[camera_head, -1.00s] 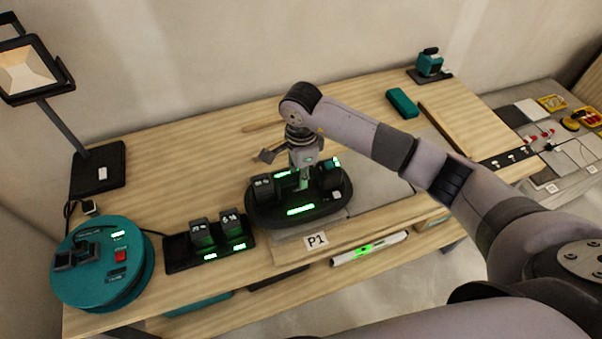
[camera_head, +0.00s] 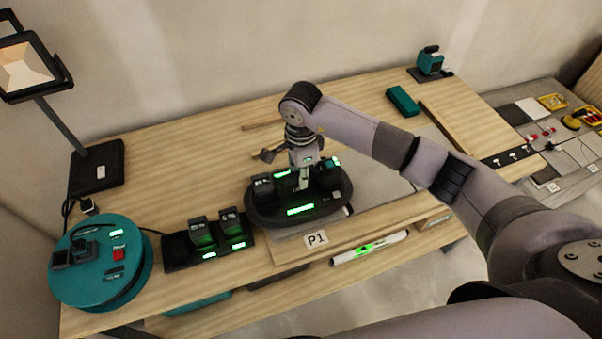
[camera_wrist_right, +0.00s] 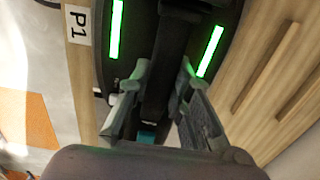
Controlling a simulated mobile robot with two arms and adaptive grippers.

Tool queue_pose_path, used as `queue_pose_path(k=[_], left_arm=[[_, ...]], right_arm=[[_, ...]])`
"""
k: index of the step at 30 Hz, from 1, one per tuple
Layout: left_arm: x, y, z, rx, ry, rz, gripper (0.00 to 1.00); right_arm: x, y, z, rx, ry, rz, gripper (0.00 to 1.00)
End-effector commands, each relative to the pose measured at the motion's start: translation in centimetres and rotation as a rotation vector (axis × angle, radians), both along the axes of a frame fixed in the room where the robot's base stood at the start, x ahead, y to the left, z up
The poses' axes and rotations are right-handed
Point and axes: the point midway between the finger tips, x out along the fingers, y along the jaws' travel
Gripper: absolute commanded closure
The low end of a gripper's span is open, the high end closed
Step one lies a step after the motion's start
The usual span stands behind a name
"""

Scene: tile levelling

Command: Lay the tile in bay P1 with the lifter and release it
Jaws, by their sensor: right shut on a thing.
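The lifter (camera_head: 262,207) is a black oval device with glowing green displays on the wooden bench, just behind the P1 label (camera_head: 316,239). My right gripper (camera_head: 303,181) points down at its middle and is shut on its dark central grip. The right wrist view shows both fingers (camera_wrist_right: 165,85) around that grip, between two green strips of the lifter (camera_wrist_right: 240,12). A grey surface shows beside and in front of the lifter. Any tile directly under the lifter is hidden, and I cannot tell whether the lifter is raised. My left gripper is out of view.
A dark dock (camera_head: 180,258) with two small units stands left of the lifter. Farther left are a teal round machine (camera_head: 100,283) and a lamp (camera_head: 97,168). A teal block (camera_head: 403,101) lies at the back right.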

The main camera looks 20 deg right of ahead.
Motion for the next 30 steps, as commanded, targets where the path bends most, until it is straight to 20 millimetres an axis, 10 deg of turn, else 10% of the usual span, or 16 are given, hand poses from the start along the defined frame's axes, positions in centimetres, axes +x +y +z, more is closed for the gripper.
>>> queue_pose_path(k=[4, 5, 15, 30], left_arm=[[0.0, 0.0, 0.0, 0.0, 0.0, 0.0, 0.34], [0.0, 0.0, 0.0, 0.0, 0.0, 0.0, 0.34], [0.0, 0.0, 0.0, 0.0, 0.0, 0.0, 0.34], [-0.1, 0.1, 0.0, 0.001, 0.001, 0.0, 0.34]], right_arm=[[0.1, 0.1, 0.2, 0.002, -0.004, 0.001, 1.0], [0.1, 0.1, 0.2, 0.002, -0.004, 0.001, 0.8], [0.0, 0.0, 0.0, 0.0, 0.0, 0.001, 0.58], [0.1, -0.1, 2.1, -0.002, -0.002, 0.002, 0.57]])
